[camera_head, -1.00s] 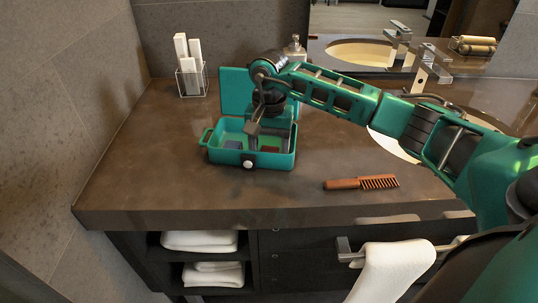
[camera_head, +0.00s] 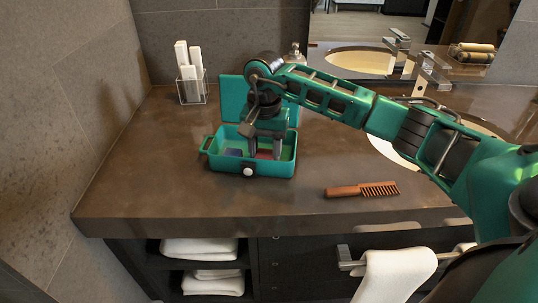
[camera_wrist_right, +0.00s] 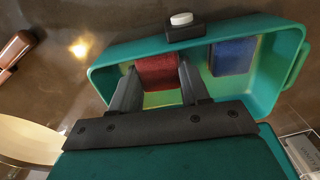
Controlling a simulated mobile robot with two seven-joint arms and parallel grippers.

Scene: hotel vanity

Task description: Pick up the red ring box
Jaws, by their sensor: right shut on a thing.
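The red ring box (camera_wrist_right: 157,71) lies inside the open teal case (camera_head: 284,168), near its front wall. In the head view the red box (camera_head: 265,155) shows only as a small patch by the fingers. My right gripper (camera_head: 264,152) reaches down into the case from above. In the wrist view its two fingers (camera_wrist_right: 158,84) stand at either side of the red box, shut on it. A blue box (camera_wrist_right: 233,56) lies beside it in the case, and it also shows in the head view (camera_head: 232,152). My left gripper is not in view.
The case's raised lid (camera_head: 232,95) stands behind my gripper. A brown comb (camera_head: 362,190) lies on the counter (camera_head: 150,180) to the right. A wire holder with white items (camera_head: 190,85) stands at back left. A sink lies beneath my arm.

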